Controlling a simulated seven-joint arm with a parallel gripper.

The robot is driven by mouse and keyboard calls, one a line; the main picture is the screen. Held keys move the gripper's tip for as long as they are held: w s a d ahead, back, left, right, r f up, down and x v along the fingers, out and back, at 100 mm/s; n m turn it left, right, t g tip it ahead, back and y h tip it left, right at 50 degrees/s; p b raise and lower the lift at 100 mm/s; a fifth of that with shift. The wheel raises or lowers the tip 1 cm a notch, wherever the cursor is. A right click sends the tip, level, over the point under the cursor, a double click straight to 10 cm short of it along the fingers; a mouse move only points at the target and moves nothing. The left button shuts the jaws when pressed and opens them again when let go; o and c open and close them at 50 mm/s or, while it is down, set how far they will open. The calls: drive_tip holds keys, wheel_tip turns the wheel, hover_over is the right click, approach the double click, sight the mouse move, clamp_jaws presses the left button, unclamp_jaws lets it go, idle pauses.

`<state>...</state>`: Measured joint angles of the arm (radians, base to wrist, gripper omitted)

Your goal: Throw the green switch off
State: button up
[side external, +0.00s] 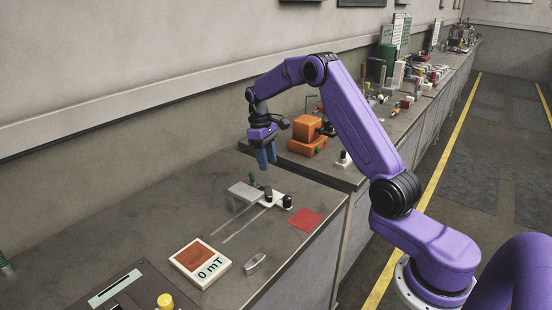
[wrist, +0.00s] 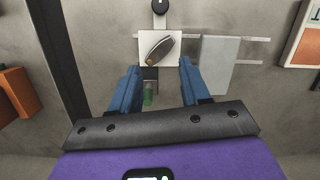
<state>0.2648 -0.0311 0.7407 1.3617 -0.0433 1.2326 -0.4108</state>
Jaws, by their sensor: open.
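The green switch (side external: 252,178) stands upright on the bench beside a white plate (side external: 270,199), on its wall side. In the wrist view the green switch (wrist: 148,96) shows low between the fingers, with a dark base above it in the picture. My gripper (side external: 266,160) is open, points down, and is above the switch area, with nothing held. In the wrist view its two blue fingers (wrist: 159,80) stand on either side of the green switch. Whether they touch it cannot be told. The lower end of the switch's surroundings is partly hidden by my gripper's body.
A dark lever (wrist: 160,47) lies on the white plate, with a black knob (side external: 287,202) beside it. A grey block (side external: 245,194) sits on rails. An orange machine (side external: 307,136), a red square (side external: 306,220) and a "0 mT" display (side external: 201,262) are nearby. Bare bench lies left.

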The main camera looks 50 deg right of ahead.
drive_tip(key=shift+s+a+r, duration=0.2)
drive_tip(key=shift+s+r, duration=0.15)
drive_tip(key=shift+s, duration=0.4)
drive_tip(key=shift+s+a+r, duration=0.2)
drive_tip(key=shift+s+r, duration=0.15)
drive_tip(key=shift+s, duration=0.35)
drive_tip(key=shift+s+a+r, duration=0.2)
drive_tip(key=shift+s+r, duration=0.15)
drive_tip(key=shift+s, duration=0.4)
drive_tip(key=s+a+r+n+t, duration=0.1)
drive_tip(key=s+a+r+n, duration=0.15)
drive_tip(key=s+a, duration=0.5)
drive_tip(key=s+a+r+n, duration=0.25)
drive_tip(key=s+a, duration=0.25)
drive_tip(key=a, duration=0.5)
drive_tip(key=s+n+t, duration=0.1)
drive_tip(key=s+n, duration=0.4)
drive_tip(key=s, duration=1.5)
drive_tip(key=shift+s+a+f, duration=0.35)
drive_tip(key=shift+f, duration=0.05)
